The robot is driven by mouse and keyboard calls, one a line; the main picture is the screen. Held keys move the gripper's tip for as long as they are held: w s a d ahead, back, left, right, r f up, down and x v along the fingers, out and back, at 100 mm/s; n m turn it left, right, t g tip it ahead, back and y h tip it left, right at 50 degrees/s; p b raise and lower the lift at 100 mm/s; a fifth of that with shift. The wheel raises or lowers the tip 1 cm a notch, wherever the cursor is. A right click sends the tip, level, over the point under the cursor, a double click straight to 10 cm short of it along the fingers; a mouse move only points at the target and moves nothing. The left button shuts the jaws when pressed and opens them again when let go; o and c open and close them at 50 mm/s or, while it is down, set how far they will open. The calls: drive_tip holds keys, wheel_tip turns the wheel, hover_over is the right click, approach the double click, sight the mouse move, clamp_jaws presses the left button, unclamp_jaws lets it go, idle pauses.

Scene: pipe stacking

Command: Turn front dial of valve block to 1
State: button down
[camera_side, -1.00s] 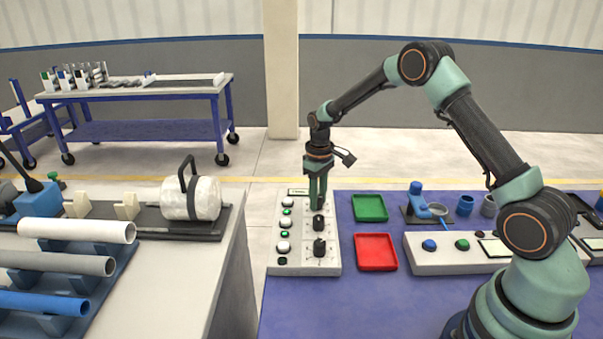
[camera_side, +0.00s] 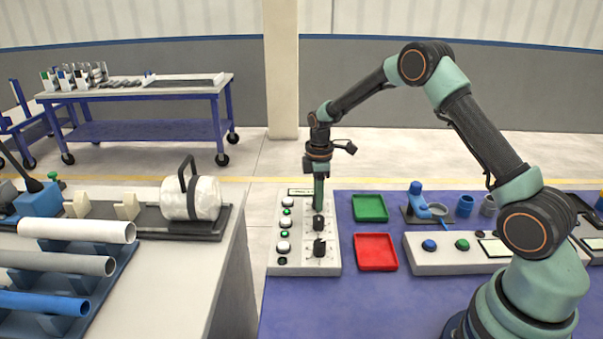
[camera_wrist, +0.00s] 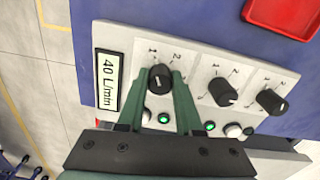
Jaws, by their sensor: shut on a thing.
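The valve block (camera_side: 302,268) is a pale panel with a display, buttons and a column of black dials. In the wrist view, the valve block (camera_wrist: 210,55) has a display reading 40 L/min and three dials in a row. My gripper (camera_side: 319,206) points down at the dial nearest the display. In the wrist view, my gripper (camera_wrist: 162,80) is shut on this dial (camera_wrist: 160,77), with a green finger on either side. Its white mark points roughly toward the 1. The middle dial (camera_wrist: 223,92) and the far-right dial (camera_wrist: 271,101) stand free. The gripped dial is hidden in the side view.
A green tray (camera_side: 370,208) and a red tray (camera_side: 376,252) lie right of the block on the blue table. Another button panel (camera_side: 425,262) is farther right. A bench with pipes (camera_side: 75,230) stands left, across a gap.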

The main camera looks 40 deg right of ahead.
drive_tip(key=shift+r+n, duration=0.1)
drive_tip(key=shift+n, duration=0.3)
drive_tip(key=c, duration=0.6)
unclamp_jaws()
drive_tip(key=shift+r, duration=0.1)
drive_tip(key=shift+r, duration=5.95)
